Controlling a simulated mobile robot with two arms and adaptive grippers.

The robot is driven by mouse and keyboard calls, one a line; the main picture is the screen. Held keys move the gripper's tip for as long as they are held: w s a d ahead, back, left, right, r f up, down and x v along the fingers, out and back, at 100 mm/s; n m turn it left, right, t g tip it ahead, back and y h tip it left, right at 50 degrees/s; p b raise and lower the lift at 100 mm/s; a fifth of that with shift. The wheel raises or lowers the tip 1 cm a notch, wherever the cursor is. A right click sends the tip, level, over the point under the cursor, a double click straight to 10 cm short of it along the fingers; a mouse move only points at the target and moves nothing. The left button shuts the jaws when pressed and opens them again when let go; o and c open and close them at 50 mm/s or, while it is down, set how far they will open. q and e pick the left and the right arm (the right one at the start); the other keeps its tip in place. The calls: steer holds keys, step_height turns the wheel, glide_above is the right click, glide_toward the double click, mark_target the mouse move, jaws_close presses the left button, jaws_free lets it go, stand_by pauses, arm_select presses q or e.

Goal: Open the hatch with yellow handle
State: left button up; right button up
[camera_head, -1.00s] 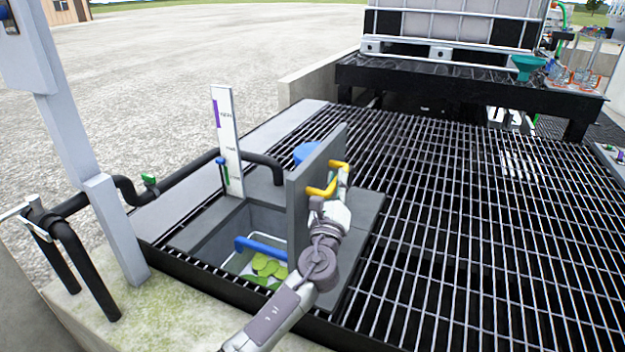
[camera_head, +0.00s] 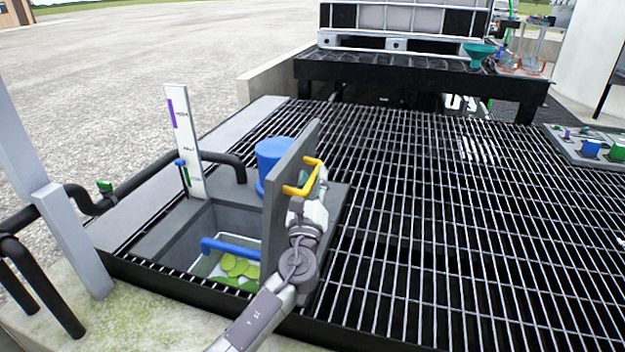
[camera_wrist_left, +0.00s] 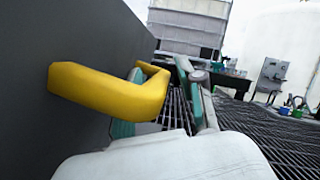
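The grey hatch (camera_head: 283,190) stands upright on edge beside a square opening (camera_head: 225,220) in the deck. Its yellow handle (camera_head: 303,180) is on the face toward the right; the handle also shows large in the left wrist view (camera_wrist_left: 110,88). My left gripper (camera_head: 318,180) is at the handle. In the wrist view its teal fingers (camera_wrist_left: 168,100) are apart; one passes inside the handle loop by the hatch, the other is to the right with a gap. The handle hides part of the inner finger. My right gripper is in neither current view.
The opening holds a blue-handled bin (camera_head: 230,247) with green pieces. A blue cylinder (camera_head: 272,160) stands behind the hatch. A white marked post (camera_head: 184,140) and black pipes (camera_head: 140,185) are at left. Open metal grating (camera_head: 440,220) spreads right.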

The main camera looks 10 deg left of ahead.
arm_select(q)
steer(key=v, duration=1.2)
stand_by(0.4)
